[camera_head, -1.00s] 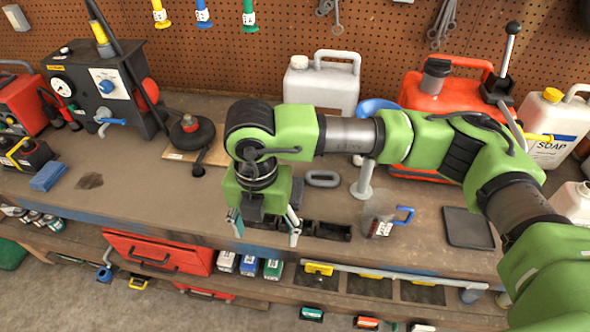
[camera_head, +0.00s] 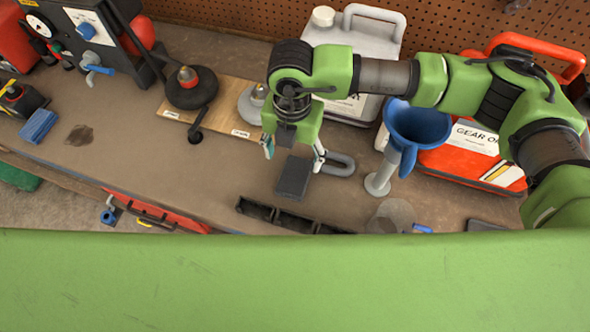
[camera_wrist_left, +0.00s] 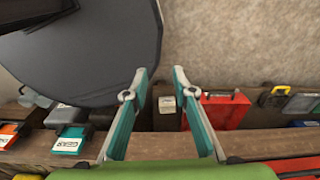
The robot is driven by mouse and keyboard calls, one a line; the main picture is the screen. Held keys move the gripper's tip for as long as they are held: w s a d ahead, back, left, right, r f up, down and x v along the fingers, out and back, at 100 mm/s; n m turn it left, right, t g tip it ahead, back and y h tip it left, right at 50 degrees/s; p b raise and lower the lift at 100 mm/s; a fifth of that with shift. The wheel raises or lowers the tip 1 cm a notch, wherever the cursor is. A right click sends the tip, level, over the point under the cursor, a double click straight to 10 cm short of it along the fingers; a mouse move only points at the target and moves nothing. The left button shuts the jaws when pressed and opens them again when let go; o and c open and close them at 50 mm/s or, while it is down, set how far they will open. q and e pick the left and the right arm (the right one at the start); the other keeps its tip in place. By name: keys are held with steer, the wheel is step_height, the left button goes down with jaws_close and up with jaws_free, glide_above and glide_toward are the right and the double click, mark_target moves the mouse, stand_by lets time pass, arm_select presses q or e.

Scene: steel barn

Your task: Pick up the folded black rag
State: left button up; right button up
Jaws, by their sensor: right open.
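The folded black rag (camera_head: 293,178) shows as a dark, flat rectangular bundle on the workbench in the head view. My right gripper (camera_head: 294,156) points down just above its back end. The fingers are apart, one on each side, with nothing between them that I can see gripped. The palm hides the rag's far end; the exact height gap cannot be told. My left gripper (camera_wrist_left: 159,74) shows only in the left wrist view, its teal fingers apart and empty, with floor and a shelf beyond them.
Close by are a grey oval ring (camera_head: 339,165), a row of black bins (camera_head: 290,218) at the front edge, and a blue funnel (camera_head: 417,125). A wooden board (camera_head: 222,116) and grey jug (camera_head: 355,60) stand behind. The bench left of the rag is clear.

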mark_target(294, 174)
step_height(294, 174, down, 4)
steer(key=shift+d+p, duration=0.1)
steer(key=shift+p, duration=0.85)
step_height(294, 174, down, 3)
steer(key=shift+f+p, duration=0.2)
steer(key=shift+p, duration=0.6)
steer(key=shift+f, duration=0.35)
arm_select(q)
steer(key=r, duration=0.1)
steer(key=w+r, duration=0.1)
steer(key=r, duration=0.2)
steer(key=shift+w+d, duration=0.25)
steer(key=shift+w, duration=0.1)
arm_select(e)
steer(key=c, duration=1.2)
